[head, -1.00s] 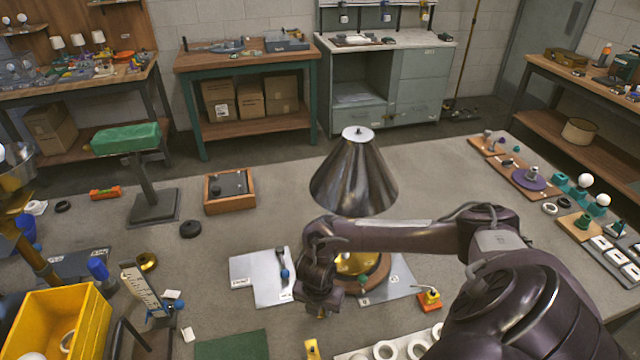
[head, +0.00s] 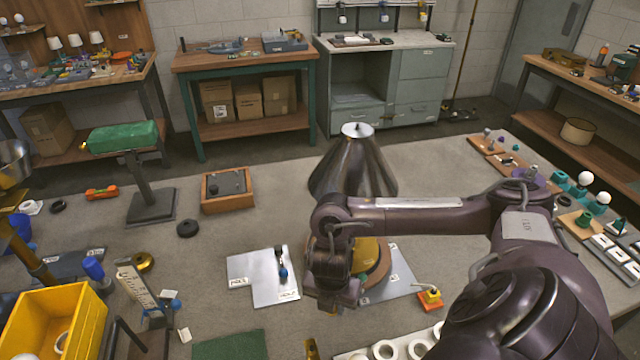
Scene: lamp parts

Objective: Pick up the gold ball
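No loose gold ball can be made out for certain. A rounded gold body (head: 369,251) sits on a round wooden base, below the silver cone lampshade (head: 352,165); my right arm hides part of both. A small gold-coloured piece (head: 311,348) is at the bottom edge, too cut off to identify. My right gripper (head: 333,306) points down just left of the gold body, above the table. Its fingers are dark and small, and I cannot tell whether they are apart or hold anything. My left gripper is not in view.
A grey plate (head: 262,277) with a small blue-knobbed tool lies left of the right gripper. A yellow bin (head: 60,300) stands at front left. White rings (head: 386,350) line the front edge. An orange block (head: 431,299) is to the right.

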